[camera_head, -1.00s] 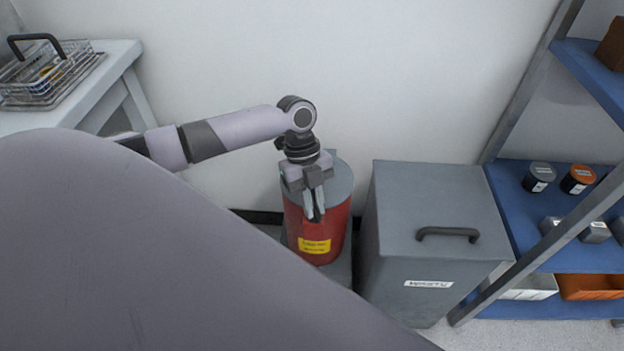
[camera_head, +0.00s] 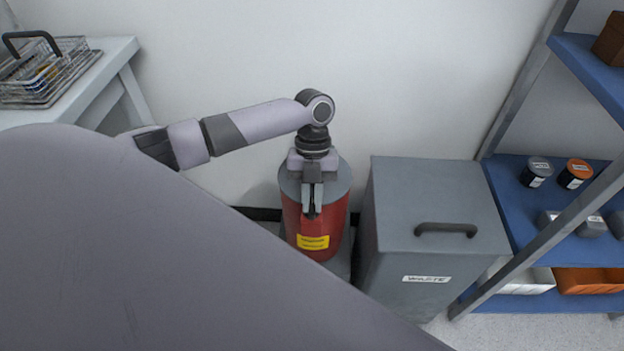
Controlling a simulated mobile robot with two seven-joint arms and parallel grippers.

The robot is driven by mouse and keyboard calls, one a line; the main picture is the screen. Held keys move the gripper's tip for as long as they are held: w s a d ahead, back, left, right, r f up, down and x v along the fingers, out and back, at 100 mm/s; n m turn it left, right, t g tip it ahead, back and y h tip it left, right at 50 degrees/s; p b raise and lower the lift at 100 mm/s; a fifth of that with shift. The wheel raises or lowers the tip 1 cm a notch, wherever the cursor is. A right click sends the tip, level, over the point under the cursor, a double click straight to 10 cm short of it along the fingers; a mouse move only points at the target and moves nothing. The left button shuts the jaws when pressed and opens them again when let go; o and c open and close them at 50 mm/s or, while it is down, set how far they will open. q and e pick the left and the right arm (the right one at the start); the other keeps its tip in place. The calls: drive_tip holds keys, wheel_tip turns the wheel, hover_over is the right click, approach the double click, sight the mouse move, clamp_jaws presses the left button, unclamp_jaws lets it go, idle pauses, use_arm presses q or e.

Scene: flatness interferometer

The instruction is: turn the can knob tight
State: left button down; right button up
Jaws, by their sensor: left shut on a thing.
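The red can (camera_head: 331,238) with a grey lid (camera_head: 341,184) and a yellow label stands upright on a low grey support, left of the waste bin. My left gripper (camera_head: 312,211) points down over the front part of the lid. It is shut on a small dark thing at its fingertips, which looks to be the can knob. The fingers hide most of the knob, so its turn angle cannot be seen. My right gripper is not in view.
A grey bin (camera_head: 436,205) labelled waste, with a dark handle, stands close right of the can. A blue shelf (camera_head: 515,205) with jars and trays is farther right. A wire basket (camera_head: 45,75) sits on a white table (camera_head: 104,62) at the left. The white wall is close behind.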

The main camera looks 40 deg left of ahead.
use_arm(q)
drive_tip(key=c, duration=1.1)
unclamp_jaws()
drive_tip(key=v, duration=0.7)
drive_tip(key=shift+r+p, duration=0.1)
drive_tip(key=shift+p, duration=0.3)
drive_tip(key=shift+s, duration=0.1)
